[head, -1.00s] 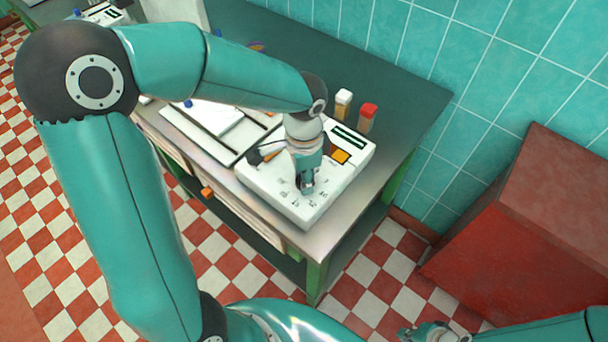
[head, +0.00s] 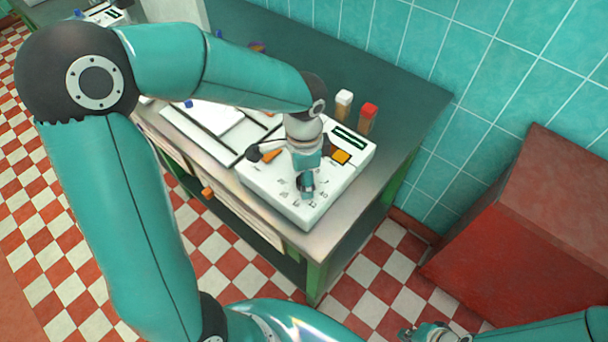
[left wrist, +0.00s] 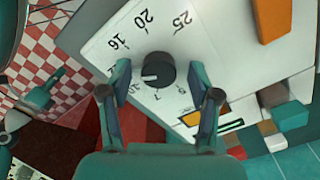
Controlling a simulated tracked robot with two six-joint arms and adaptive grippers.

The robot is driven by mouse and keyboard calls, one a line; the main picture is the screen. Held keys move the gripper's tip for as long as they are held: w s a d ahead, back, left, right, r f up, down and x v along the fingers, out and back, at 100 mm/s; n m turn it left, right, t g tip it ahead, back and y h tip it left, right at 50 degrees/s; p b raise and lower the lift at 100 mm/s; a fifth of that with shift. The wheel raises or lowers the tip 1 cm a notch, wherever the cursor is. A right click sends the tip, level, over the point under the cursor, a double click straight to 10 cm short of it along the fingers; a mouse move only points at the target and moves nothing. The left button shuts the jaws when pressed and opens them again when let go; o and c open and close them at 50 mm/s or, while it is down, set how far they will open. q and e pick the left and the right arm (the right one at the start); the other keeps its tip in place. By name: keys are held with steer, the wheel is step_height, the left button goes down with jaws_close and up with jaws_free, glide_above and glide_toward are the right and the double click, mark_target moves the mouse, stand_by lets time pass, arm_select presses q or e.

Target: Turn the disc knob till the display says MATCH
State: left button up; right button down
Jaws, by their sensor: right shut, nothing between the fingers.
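The white device (head: 268,189) sits on the table's near right corner. Its round black disc knob (left wrist: 158,70) shows in the left wrist view, with a white pointer mark toward the left. Printed numbers 16, 20 and 25 show around it. The dark display (head: 349,137) is at the device's back; its text is too small to read. My left gripper (left wrist: 160,67) is open, one finger on each side of the knob with gaps visible; in the head view it hides the knob. My right gripper (head: 428,331) is shut and empty, low at the right, away from the device.
A white-topped block (head: 343,103) and a red-topped block (head: 367,117) stand behind the device. A white panel (head: 213,125) lies left of it. A red box (head: 530,240) stands right of the table (head: 415,120).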

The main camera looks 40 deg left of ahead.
arm_select(q)
step_height(320, 180, up, 12)
stand_by(0.6)
steer(key=shift+f, duration=0.1)
stand_by(0.4)
